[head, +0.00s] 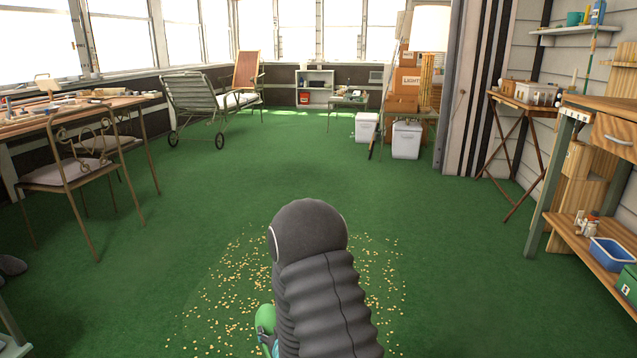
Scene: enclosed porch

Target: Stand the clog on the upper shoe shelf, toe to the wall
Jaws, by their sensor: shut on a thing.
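My arm (318,270) fills the lower middle of the head view and hides what lies behind it. The upper shoe shelf cannot be made out for sure. A shelf-like corner (10,342) shows at the bottom left edge, with dark rounded things (10,265) just above it, cut off by the frame.
Small tan bits (225,300) lie scattered on the green floor around my arm. A metal chair (75,175) and table stand at left, a workbench (590,105) with a low shelf at right. White bins (406,140) stand farther back. The middle floor is clear.

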